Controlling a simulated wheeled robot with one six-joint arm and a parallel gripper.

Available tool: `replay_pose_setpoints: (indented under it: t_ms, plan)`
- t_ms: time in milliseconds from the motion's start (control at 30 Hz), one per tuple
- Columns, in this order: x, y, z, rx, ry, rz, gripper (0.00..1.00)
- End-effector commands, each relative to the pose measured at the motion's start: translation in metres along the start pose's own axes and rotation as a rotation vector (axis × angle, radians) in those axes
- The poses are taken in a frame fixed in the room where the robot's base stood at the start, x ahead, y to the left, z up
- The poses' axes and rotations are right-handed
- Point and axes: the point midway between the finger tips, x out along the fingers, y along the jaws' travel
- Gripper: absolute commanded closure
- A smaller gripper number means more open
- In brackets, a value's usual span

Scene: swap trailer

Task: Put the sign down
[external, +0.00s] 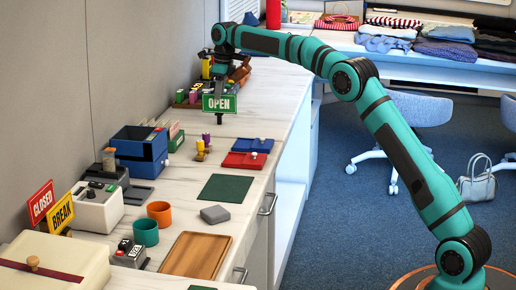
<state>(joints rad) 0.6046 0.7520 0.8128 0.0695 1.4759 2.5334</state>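The green OPEN sign (219,104) is upright at the far part of the counter, facing the camera. A short dark stem shows below it. My gripper (219,86) points down right at the sign's top and appears shut on it; the fingertips are small and partly hidden. I cannot tell whether the stem touches the counter (175,212). A red CLOSED sign (41,203) and a yellow BREAK sign (61,213) stand tilted at the near left.
A blue box (140,150), red tray (245,160) and blue tray (253,145) lie nearer than the sign. A green mat (226,188), grey block (214,214), orange cup (160,213), green cup (146,232) and wooden board (196,255) are nearer still. Colored blocks stand behind the sign.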

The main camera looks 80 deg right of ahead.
Motion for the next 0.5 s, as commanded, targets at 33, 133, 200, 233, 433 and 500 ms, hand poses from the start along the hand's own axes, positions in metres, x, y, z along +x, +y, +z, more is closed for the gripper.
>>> replay_pose_setpoints:
  t_ms: [33,133,200,233,433,500]
  plan:
    - [-0.011,0.0,0.0,0.0,-0.001,-0.001,0.73]
    - [-0.031,0.0,0.0,0.0,-0.001,-0.001,0.73]
    - [-0.043,0.0,0.0,0.0,-0.001,-0.001,0.73]
    - [-0.048,0.0,0.001,0.0,-0.001,-0.001,0.73]
    - [-0.072,0.0,0.0,0.001,0.0,0.0,0.73]
    - [-0.077,0.0,0.0,0.001,0.0,0.0,0.73]
